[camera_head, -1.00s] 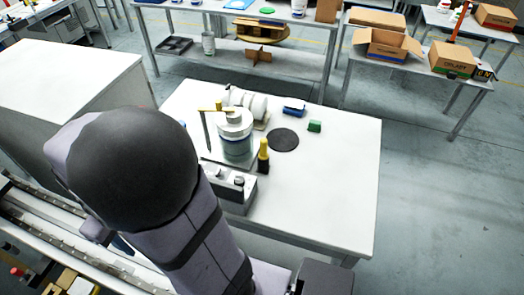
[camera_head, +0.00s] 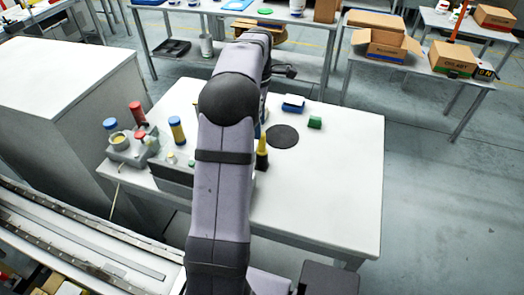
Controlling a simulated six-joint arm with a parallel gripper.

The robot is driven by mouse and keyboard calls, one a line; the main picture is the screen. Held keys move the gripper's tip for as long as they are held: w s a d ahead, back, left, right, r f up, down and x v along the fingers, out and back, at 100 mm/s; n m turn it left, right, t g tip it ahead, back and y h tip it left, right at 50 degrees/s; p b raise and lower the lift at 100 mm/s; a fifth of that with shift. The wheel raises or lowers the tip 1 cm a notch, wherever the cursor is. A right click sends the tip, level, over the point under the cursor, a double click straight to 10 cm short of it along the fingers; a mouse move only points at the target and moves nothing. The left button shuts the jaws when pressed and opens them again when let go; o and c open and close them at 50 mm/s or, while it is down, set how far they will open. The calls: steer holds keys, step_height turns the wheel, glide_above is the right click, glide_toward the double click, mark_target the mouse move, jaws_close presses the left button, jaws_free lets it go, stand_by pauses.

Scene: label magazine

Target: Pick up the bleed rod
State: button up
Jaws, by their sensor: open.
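I cannot pick out the bleed rod for certain. The canister and the thin upright rod with a yellow top, seen earlier on the white table (camera_head: 335,190), are now hidden behind my arm. A yellow and black upright piece (camera_head: 262,152) stands just right of my arm, partly covered by it. My gripper (camera_head: 286,71) shows small and dark at the far end of the arm, above the table's back edge. It is open, and I see nothing in it.
Several red, blue and yellow-topped items stand left, including a yellow-blue cylinder (camera_head: 177,130). The table's right front is clear.

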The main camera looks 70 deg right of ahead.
mark_target(263, 134)
steer(key=shift+s+d, duration=0.4)
steer(key=shift+s, duration=0.25)
steer(key=shift+w+a+f+p, duration=0.1)
steer(key=shift+f+p, duration=0.25)
steer(key=shift+f, duration=0.35)
steer(key=shift+a+f+p, duration=0.1)
steer(key=shift+f+p, duration=1.4)
steer(key=shift+f, duration=1.5)
jaws_close()
